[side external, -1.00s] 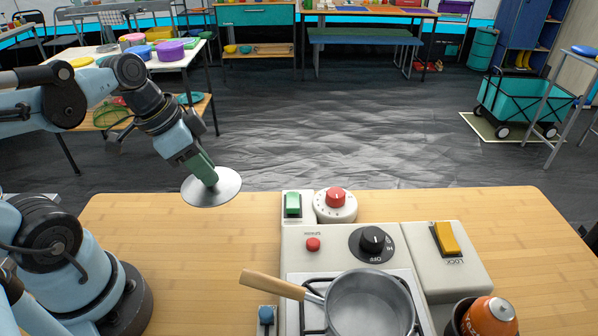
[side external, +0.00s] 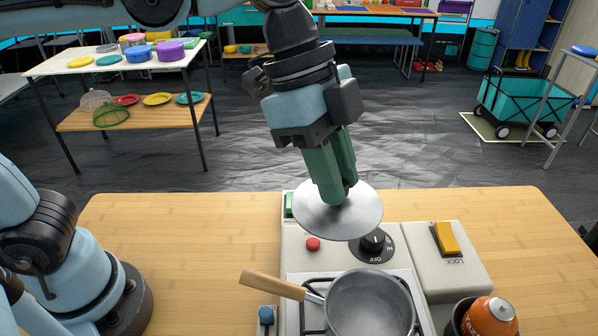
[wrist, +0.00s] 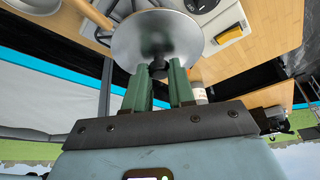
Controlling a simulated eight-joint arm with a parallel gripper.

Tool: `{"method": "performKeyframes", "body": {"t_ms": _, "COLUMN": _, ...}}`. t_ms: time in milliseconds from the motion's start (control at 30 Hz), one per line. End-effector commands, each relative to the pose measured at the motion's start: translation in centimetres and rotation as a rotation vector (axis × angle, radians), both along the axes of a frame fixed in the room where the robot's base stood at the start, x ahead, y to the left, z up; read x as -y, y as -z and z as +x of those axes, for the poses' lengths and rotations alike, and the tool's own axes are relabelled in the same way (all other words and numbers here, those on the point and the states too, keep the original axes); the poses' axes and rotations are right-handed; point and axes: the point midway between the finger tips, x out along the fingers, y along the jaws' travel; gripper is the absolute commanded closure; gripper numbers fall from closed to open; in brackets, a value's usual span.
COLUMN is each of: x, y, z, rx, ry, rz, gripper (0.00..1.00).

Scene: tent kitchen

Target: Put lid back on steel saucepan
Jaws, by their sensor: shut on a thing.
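The steel saucepan (side external: 370,303) sits open on the stove at the front, its wooden handle (side external: 272,284) pointing left. The round steel lid (side external: 338,217) is in the air behind and above the pan, tilted a little. My gripper (side external: 338,197) is shut on the knob of the lid, with its green fingers pointing down; the fingers hide the knob in the side view. In the wrist view the lid (wrist: 155,40) shows beyond the green fingertips (wrist: 158,72), with the dark knob between them.
The stove has a black dial (side external: 372,242), a red button (side external: 313,244) and a yellow lock switch (side external: 446,238). An orange canister (side external: 490,316) stands in a dark holder right of the pan. The wooden table (side external: 180,250) is clear on the left.

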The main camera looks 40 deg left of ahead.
Motion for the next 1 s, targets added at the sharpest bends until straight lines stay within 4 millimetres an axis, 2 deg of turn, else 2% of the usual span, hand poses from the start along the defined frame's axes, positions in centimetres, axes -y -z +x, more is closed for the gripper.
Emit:
{"method": "performKeyframes", "body": {"t_ms": 33, "x": 2.1, "y": -0.4, "z": -0.6, "rx": -0.001, "ry": 0.069, "rz": 0.0, "gripper": 1.0}}
{"method": "performKeyframes", "body": {"t_ms": 100, "x": 4.2, "y": -0.8, "z": -1.4, "rx": -0.001, "ry": 0.142, "rz": -0.001, "gripper": 1.0}}
{"method": "performKeyframes", "body": {"t_ms": 200, "x": 6.6, "y": -1.1, "z": -2.5, "rx": 0.0, "ry": 0.223, "rz": -0.002, "gripper": 1.0}}
{"method": "performKeyframes", "body": {"t_ms": 300, "x": 8.0, "y": -1.3, "z": -3.2, "rx": 0.001, "ry": 0.274, "rz": -0.003, "gripper": 1.0}}
{"method": "performKeyframes", "body": {"t_ms": 567, "x": 8.9, "y": -0.8, "z": -3.7, "rx": 0.001, "ry": 0.305, "rz": -0.003, "gripper": 1.0}}
{"method": "performKeyframes", "body": {"t_ms": 1000, "x": 8.8, "y": 3.0, "z": -3.6, "rx": 0.001, "ry": 0.302, "rz": -0.004, "gripper": 1.0}}
